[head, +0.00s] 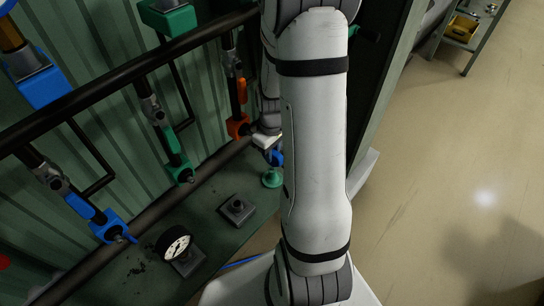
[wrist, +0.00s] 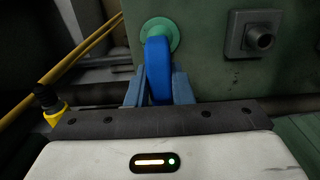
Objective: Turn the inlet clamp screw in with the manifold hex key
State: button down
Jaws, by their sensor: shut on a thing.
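My gripper (wrist: 158,88) is shut on a blue handle (wrist: 158,62), with one blue-grey finger on each side of it. The handle looks like that of the hex key; its shaft cannot be seen. Its far end meets a round teal-green flange (wrist: 160,33) on the green panel; whether it is seated in it I cannot tell. In the head view the blue handle (head: 277,158) shows beside my arm, just above the teal flange (head: 271,178). Pipe clamps in blue (head: 110,228), green (head: 178,171) and orange (head: 238,127) sit on the manifold; which is the inlet clamp is unclear.
A dial gauge (head: 175,244) and a square grey fitting (head: 238,209) stand on the green ledge near the flange. Black pipes (head: 110,86) cross in front of the ribbed green wall. Yellow hoses (wrist: 70,65) run at left in the wrist view. The floor (head: 440,170) at right is clear.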

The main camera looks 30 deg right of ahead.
jog(key=shift+r+p, duration=0.35)
jog(key=shift+r, duration=0.25)
jog(key=shift+r+p, duration=2.9)
jog(key=shift+r, duration=1.05)
